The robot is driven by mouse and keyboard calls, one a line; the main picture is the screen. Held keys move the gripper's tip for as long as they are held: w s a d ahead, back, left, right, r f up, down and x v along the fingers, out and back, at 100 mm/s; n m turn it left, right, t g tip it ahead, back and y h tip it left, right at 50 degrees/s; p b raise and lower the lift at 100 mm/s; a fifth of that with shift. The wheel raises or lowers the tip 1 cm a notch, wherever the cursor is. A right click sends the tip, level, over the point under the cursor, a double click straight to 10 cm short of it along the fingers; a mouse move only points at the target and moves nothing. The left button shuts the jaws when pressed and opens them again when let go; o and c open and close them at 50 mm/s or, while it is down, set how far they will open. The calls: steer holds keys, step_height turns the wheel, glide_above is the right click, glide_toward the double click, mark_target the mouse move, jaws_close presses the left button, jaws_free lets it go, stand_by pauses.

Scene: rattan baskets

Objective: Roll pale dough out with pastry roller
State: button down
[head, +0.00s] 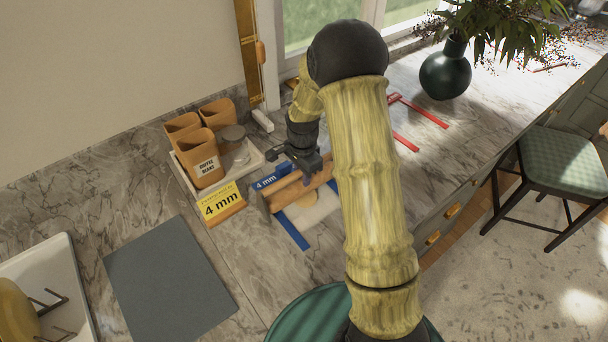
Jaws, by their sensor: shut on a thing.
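The pastry roller (284,191) is a wooden cylinder lying at a slant on the counter. It rests across a white board or mat (324,204) with blue strips along its edges. My gripper (299,169) is above the roller and shut on it, though its fingertips are partly hidden. A tan, flat patch of the pale dough (292,212) shows just in front of the roller. The rest of the dough is hidden behind the roller and my arm. A blue strip (270,178) marked 4 mm lies behind the roller.
A yellow 4 mm sign (221,203) stands left of the roller. Behind it, a white tray (184,178) holds wooden canisters (205,160). A grey mat (168,283) lies at front left. Red strips (428,112) and a dark green vase (445,74) are at right.

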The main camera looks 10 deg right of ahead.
steer(key=shift+w+r, duration=0.1)
steer(key=shift+r, duration=0.05)
steer(key=shift+w+a, duration=0.3)
steer(key=shift+w, duration=0.15)
steer(key=shift+s, duration=0.1)
steer(key=shift+s+d, duration=0.1)
steer(key=shift+d, duration=0.05)
steer(key=shift+s+d, duration=0.25)
steer(key=shift+s, duration=0.3)
steer(key=shift+s+d, duration=0.2)
steer(key=shift+s, duration=0.4)
